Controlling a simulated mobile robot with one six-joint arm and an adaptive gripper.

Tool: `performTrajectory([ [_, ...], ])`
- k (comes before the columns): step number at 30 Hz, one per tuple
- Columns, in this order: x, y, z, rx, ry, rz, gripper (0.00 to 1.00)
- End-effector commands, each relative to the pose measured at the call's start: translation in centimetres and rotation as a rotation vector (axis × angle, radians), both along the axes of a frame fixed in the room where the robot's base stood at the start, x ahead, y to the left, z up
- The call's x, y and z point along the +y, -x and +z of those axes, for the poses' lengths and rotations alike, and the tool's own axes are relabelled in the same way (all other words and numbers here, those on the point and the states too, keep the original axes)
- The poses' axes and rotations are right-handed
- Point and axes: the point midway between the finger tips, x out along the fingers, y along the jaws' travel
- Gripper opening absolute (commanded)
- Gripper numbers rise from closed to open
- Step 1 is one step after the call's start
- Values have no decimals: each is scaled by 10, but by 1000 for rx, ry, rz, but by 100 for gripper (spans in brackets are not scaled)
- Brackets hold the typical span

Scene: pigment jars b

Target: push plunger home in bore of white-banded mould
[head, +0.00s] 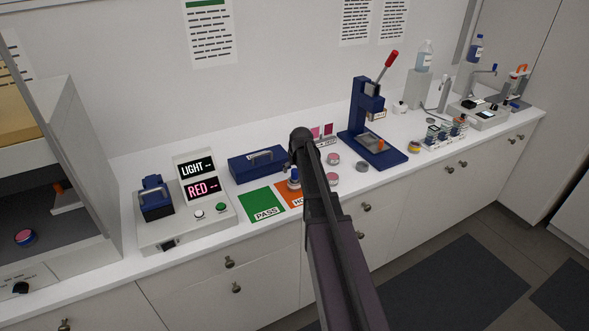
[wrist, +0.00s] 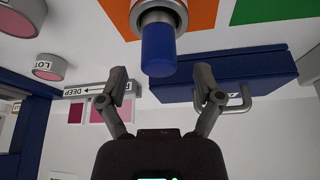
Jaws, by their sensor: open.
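A mould with a pale white-grey band (wrist: 160,17) stands on the orange card and fills the top centre of the wrist view, which is upside down. A blue plunger (wrist: 160,50) sticks well out of its top. In the head view the mould (head: 294,182) is small, just left of my arm. My gripper (wrist: 161,80) is open and empty, its two fingers apart on either side of the plunger's line. The plunger's end lies just ahead of the fingertips in the picture, and I see no contact. My gripper is hidden behind my arm in the head view.
A blue case with a handle (head: 257,165) lies behind the cards. A green PASS card (head: 262,204) is left of the orange card (head: 284,198). Pink-topped pots (head: 333,159) and a blue press (head: 368,120) stand to the right. A display box (head: 197,178) stands left.

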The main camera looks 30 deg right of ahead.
Motion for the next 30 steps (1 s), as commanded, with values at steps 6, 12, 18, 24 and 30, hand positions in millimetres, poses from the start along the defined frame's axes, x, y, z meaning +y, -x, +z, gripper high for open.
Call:
performTrajectory([
  [6, 0, 0, 17, 0, 0, 0, 84],
  [12, 0, 0, 34, 0, 0, 0, 84],
  [18, 0, 0, 48, 0, 0, 0, 84],
  [24, 0, 0, 57, 0, 0, 0, 84],
  [30, 0, 0, 59, 0, 0, 0, 84],
])
